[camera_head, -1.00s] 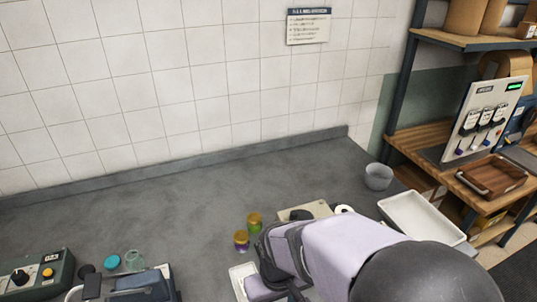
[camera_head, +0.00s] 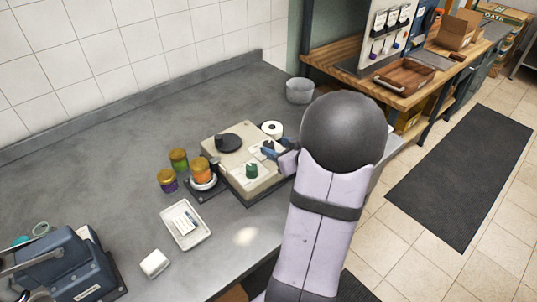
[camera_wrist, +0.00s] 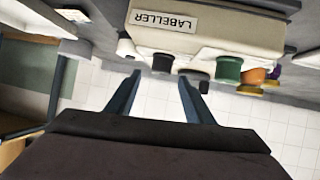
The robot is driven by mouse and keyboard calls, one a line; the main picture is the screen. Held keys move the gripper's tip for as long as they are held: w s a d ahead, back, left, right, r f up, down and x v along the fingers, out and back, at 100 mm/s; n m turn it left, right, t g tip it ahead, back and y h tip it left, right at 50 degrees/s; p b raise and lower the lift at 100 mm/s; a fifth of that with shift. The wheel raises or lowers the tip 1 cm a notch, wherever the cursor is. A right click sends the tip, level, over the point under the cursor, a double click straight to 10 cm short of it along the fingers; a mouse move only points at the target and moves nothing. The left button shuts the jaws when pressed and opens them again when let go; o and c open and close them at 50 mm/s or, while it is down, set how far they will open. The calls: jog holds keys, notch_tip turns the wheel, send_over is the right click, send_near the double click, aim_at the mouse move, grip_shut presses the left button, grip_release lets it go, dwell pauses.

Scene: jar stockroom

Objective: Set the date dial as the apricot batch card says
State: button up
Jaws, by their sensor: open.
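The beige labeller (camera_head: 243,184) stands on the grey counter, with a black disc (camera_head: 229,142) and a green knob (camera_head: 252,170) on top. The wrist view shows it upside down, with its name plate (camera_wrist: 163,20), a dark knob (camera_wrist: 162,63) and the green knob (camera_wrist: 228,70). My gripper (camera_head: 270,149) is at the labeller's right side; in the wrist view it is open (camera_wrist: 160,80), with nothing seen between its fingers. The dark knob appears just beyond the fingertips; contact cannot be told. Dial markings are unreadable, and I cannot tell which card is the apricot one.
A white tray (camera_head: 190,240) holds a small card. A grey bowl (camera_head: 299,91) stands behind. Cards hang on a board (camera_head: 379,44) at the back.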

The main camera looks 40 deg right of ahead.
aim_at(272, 146)
jog(key=shift+s+d+f+t+y+b, duration=0.15)
jog(key=shift+s+t+y+b, duration=0.1)
jog(key=shift+s, duration=0.2)
jog(key=shift+s+f+t+y+b, duration=0.15)
jog(key=shift+s+t+y, duration=0.1)
jog(key=shift+s, duration=0.2)
jog(key=shift+p+x, duration=0.35)
jog(key=shift+x, duration=3.4)
jog(key=shift+r, duration=0.1)
jog(key=c, duration=1)
